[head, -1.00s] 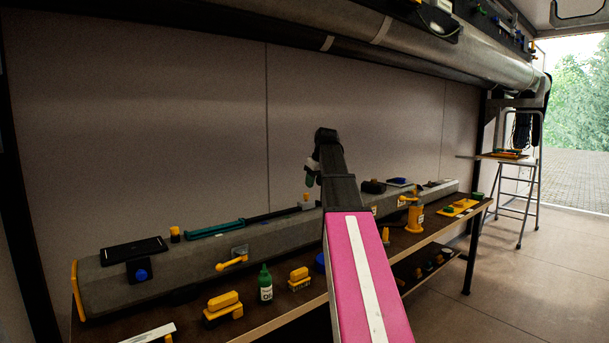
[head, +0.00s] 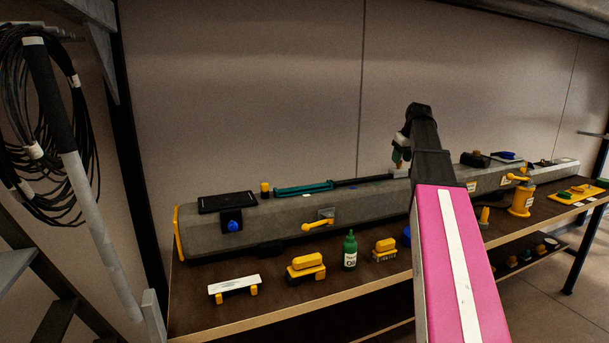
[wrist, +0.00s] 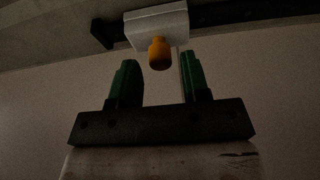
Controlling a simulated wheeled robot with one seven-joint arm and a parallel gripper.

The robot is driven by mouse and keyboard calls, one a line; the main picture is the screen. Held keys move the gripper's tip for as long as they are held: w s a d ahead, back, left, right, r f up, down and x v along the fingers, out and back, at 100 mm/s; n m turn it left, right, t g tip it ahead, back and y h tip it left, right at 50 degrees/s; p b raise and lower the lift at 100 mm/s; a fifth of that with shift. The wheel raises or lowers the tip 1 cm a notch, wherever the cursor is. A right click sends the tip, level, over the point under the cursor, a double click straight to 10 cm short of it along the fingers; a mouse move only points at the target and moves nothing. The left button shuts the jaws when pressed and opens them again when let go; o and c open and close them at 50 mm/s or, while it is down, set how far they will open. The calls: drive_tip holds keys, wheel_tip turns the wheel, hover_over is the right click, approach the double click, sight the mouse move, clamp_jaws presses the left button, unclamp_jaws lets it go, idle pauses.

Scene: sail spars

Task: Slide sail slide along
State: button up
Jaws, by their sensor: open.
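In the wrist view, a white block (wrist: 157,24) with an orange knob (wrist: 160,54) sits on a dark rail (wrist: 230,14); it looks like the sail slide. My gripper (wrist: 157,66) is open, with its two green fingers on either side of the knob's line. The knob lies between or just beyond the fingertips; I cannot tell whether they touch it. In the head view my gripper (head: 398,158) hangs over the long grey spar (head: 375,202), near the dark track (head: 362,182) on its top. A small pale part of the slide shows below the fingers.
The spar lies along a brown bench (head: 200,318). A teal bar (head: 303,188) and a black plate (head: 228,202) are on it. A yellow lever (head: 316,226) sticks out in front. A green bottle (head: 350,250) and yellow-handled blocks (head: 306,268) stand along the bench front.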

drive_tip(key=shift+x, duration=1.2)
drive_tip(key=c, duration=0.7)
drive_tip(key=shift+s+a+r, duration=0.1)
drive_tip(key=shift+s+a, duration=1.15)
drive_tip(key=shift+a, duration=1.85)
drive_tip(key=shift+s+a+f, duration=0.1)
drive_tip(key=shift+s+a, duration=1.2)
drive_tip(key=shift+a, duration=1.75)
drive_tip(key=shift+s+a+r, duration=0.1)
drive_tip(key=shift+s+a, duration=1.15)
drive_tip(key=shift+a, duration=1.95)
drive_tip(key=shift+s+a, duration=1.2)
drive_tip(key=shift+a, duration=1.65)
drive_tip(key=shift+s+a, duration=1.2)
drive_tip(key=shift+a, duration=1.7)
drive_tip(key=shift+s+a, duration=1.2)
drive_tip(key=shift+a, duration=1.65)
drive_tip(key=o, duration=0.9)
drive_tip(key=shift+o, duration=0.2)
